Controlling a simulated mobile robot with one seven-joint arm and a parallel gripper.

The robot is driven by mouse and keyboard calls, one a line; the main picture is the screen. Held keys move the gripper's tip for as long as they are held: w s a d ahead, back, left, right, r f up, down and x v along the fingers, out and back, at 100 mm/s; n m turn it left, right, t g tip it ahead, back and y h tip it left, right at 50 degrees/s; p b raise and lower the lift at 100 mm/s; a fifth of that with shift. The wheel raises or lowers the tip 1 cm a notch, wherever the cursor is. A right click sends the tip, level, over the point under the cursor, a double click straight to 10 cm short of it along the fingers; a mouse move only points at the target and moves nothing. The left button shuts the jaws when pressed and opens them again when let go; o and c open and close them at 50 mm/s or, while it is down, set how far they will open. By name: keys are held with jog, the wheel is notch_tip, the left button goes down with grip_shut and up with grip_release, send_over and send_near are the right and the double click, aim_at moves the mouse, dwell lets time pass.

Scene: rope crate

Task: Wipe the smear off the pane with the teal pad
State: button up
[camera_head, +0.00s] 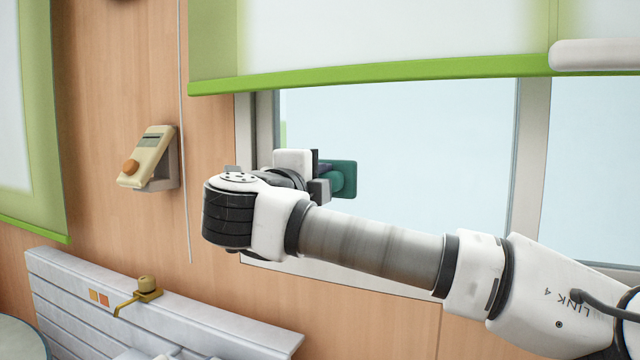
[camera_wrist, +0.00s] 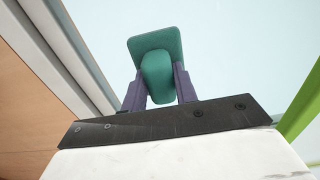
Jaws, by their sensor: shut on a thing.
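The teal pad (camera_head: 343,178) is in front of the window pane (camera_head: 400,130), near its left side. My gripper (camera_head: 322,182) is shut on the pad's handle. In the wrist view the gripper (camera_wrist: 160,88) has one finger on each side of the handle, and the pad (camera_wrist: 155,44) faces the pane (camera_wrist: 235,50). I cannot tell whether the pad touches the glass. No smear can be made out on the visible pane; my arm covers its lower part.
A green-edged blind (camera_head: 400,72) hangs over the top of the pane. The window frame (camera_head: 524,160) borders it. A cream handset (camera_head: 147,157) sits on the wooden wall at left. A white radiator (camera_head: 160,315) with a brass valve (camera_head: 140,292) is below.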

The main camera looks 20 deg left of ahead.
jog(key=shift+w, duration=0.45)
dwell(0.4)
jog(key=shift+d+f+b, duration=0.1)
jog(key=shift+d+b, duration=0.45)
jog(key=shift+d, duration=0.1)
jog(key=shift+s+d+b, duration=0.15)
jog(key=shift+d+b, duration=0.15)
jog(key=shift+d, duration=0.4)
jog(key=shift+a, duration=0.15)
jog(key=shift+w+a, duration=0.2)
jog(key=shift+a, duration=1)
jog(key=shift+d, duration=0.15)
